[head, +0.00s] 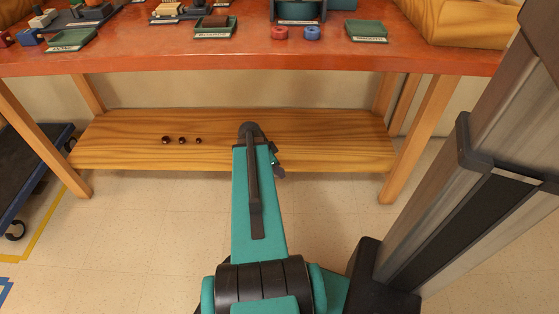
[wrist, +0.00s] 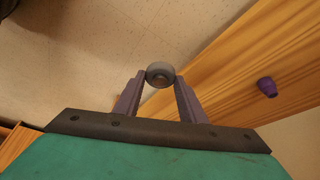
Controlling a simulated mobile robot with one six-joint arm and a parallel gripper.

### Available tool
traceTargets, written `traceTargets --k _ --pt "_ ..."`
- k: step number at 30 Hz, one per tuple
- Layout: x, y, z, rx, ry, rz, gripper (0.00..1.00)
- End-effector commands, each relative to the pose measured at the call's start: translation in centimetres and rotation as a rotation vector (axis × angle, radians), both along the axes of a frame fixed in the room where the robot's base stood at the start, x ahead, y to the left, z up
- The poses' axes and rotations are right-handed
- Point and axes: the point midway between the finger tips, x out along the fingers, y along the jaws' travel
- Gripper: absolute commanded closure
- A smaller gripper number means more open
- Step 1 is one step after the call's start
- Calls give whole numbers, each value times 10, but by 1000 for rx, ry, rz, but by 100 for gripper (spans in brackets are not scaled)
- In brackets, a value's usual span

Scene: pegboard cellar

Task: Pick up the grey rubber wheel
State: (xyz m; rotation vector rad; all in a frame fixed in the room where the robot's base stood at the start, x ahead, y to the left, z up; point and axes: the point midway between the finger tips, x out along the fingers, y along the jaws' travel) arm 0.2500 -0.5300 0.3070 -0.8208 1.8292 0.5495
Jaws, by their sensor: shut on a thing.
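The grey rubber wheel (wrist: 160,74) shows in the wrist view as a small round grey thing with a paler centre. It sits between the fingertips of my gripper (wrist: 160,82), which is shut on it. Pale floor shows behind the wheel, beside the wooden lower shelf (wrist: 225,60). In the head view my gripper is mostly hidden behind my arm, with only a dark part showing right of it near the shelf's front edge. I cannot make out the wheel in that view.
A small purple thing (wrist: 267,88) is on the lower shelf in the wrist view. Several small dark round things (head: 182,140) are on the shelf's left part. The red workbench (head: 180,53) above carries trays, a red ring (head: 279,32) and a blue ring (head: 312,32). A cart (head: 30,165) stands left.

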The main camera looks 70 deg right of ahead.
Motion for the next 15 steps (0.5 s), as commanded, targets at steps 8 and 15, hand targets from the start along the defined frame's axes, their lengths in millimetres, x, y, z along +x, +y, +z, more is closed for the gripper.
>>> traceTargets --k 8,15 --pt "-2 19 2 -1 0 0 85" --pt "-2 21 2 -1 -1 -1 85"
